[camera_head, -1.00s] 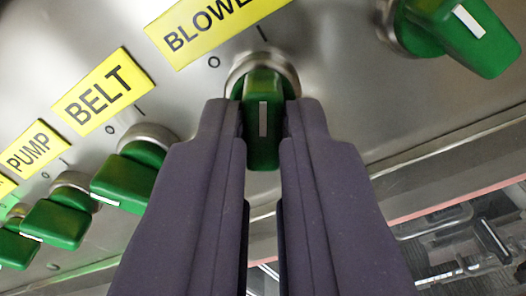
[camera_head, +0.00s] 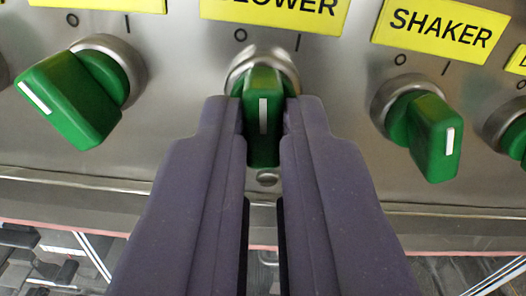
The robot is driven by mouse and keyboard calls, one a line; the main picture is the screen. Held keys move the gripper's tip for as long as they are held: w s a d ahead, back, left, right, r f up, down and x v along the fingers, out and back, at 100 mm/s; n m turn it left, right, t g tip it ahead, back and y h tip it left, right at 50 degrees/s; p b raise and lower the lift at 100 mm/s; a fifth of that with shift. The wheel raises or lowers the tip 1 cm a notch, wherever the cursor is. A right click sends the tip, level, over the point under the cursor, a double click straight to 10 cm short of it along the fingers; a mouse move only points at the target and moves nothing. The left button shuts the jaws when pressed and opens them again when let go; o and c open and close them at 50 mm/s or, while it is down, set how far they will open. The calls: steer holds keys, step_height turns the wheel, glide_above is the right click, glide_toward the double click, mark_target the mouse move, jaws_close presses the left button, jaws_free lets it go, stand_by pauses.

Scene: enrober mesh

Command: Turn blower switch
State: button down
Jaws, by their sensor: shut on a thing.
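The blower switch (camera_head: 264,140) is a green knob with a white mark on its front and a metal collar behind it. It is below the yellow BLOWER label (camera_head: 285,8), which is cut by the top edge. A small O is at its upper left and an I at its upper right. The white mark stands upright in the picture, in line with the space between O and I. My gripper (camera_head: 264,122) has its two dark purple fingers shut on the knob, one on each side. The fingers hide the knob's sides.
A green knob (camera_head: 72,95) to the left is turned with its mark up and left. The SHAKER knob (camera_head: 430,130) is to the right, and part of another green knob (camera_head: 516,138) shows at the right edge. The panel's lower edge runs below, with machinery beneath.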

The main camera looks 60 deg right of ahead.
steer(key=shift+n, duration=2.2)
steer(key=shift+p, duration=0.3)
steer(key=c, duration=1.2)
jaws_free()
steer(key=shift+o, duration=0.2)
steer(key=v, duration=0.7)
steer(key=shift+s+a+b, duration=0.25)
steer(key=shift+s+b, duration=0.05)
steer(key=shift+b, duration=0.1)
